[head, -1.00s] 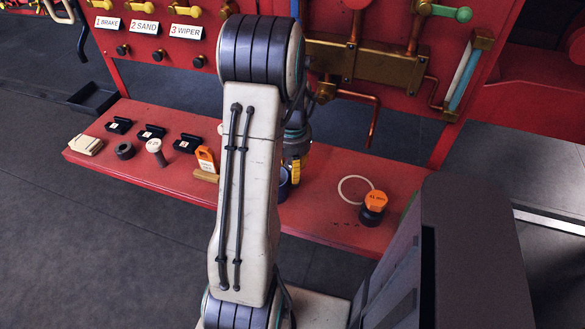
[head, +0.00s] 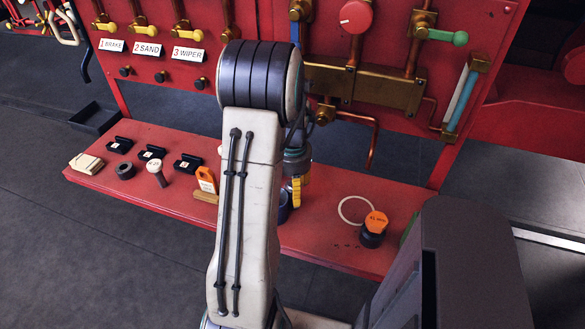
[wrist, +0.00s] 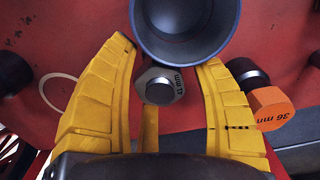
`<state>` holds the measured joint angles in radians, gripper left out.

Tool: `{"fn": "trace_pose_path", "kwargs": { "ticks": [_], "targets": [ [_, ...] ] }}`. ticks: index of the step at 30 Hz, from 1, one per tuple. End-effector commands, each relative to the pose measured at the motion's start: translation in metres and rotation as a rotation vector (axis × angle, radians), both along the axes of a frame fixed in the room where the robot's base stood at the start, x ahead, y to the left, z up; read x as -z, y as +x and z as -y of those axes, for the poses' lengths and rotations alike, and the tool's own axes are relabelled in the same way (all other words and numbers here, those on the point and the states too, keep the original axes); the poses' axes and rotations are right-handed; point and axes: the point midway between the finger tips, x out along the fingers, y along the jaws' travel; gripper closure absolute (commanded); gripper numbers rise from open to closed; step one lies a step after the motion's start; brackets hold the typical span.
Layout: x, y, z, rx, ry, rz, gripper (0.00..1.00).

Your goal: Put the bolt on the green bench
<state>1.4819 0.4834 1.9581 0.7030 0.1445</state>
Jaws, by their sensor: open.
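A grey hex-headed piece marked 41 mm (wrist: 160,86), which looks like a bolt head, lies between the fingers of my gripper (wrist: 168,52) in the wrist view. The yellow fingers stand apart on either side of it, and I see no contact. A blue-grey cup (wrist: 186,28) is just above it in that view and hides part of it. In the head view my gripper (head: 297,188) is over the red bench (head: 330,245), by a dark cup (head: 285,206). The hex piece is hidden there.
A black piece with an orange hex top (head: 375,225) and a pale ring (head: 355,210) are on the right of the red bench. A valve panel (head: 350,75) rises behind.

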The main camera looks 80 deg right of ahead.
Motion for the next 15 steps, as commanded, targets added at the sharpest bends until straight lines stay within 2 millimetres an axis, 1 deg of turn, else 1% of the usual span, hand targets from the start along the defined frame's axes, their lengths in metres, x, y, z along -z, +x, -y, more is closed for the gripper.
{"fn": "trace_pose_path", "kwargs": {
  "ticks": [1, 9, 15],
  "targets": [
    [-0.008, 0.000, 0.001, 0.000, -0.006, 0.001, 0.39],
    [-0.056, 0.000, 0.001, 0.000, -0.006, 0.001, 0.39],
    [-0.086, 0.000, 0.001, 0.000, -0.004, 0.001, 0.39]
  ]
}}
